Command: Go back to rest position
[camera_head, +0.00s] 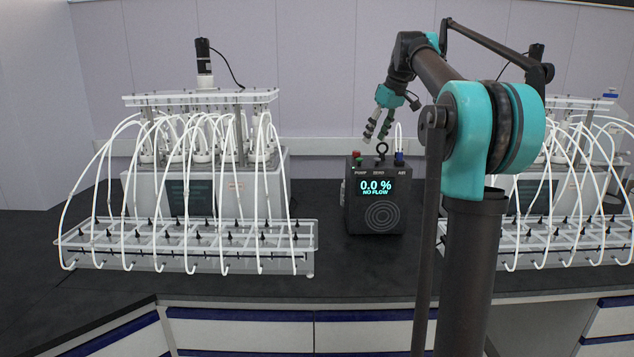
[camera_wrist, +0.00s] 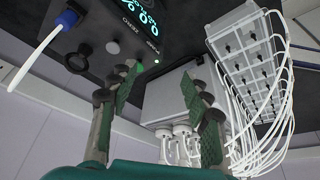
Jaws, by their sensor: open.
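My gripper (camera_head: 377,127) is above the back of a black gas analyser (camera_head: 376,212) in the head view, its fingers pointing down. The analyser's screen reads "0.0 %" and "NO FLOW". In the wrist view my gripper (camera_wrist: 160,100) shows two green-padded fingers spread apart with nothing between them. The analyser (camera_wrist: 108,45) is at the top left there, with a black ring (camera_wrist: 78,58) on its top face and a blue connector (camera_wrist: 66,18) with a white tube. Whether a finger touches the analyser cannot be told.
A reactor rig with white tubes and a clear rack (camera_head: 190,246) stands left of the analyser. A similar rig (camera_head: 570,240) stands at the right, partly hidden by my arm. The dark bench (camera_head: 345,268) is clear in front of the analyser. A wall stands behind.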

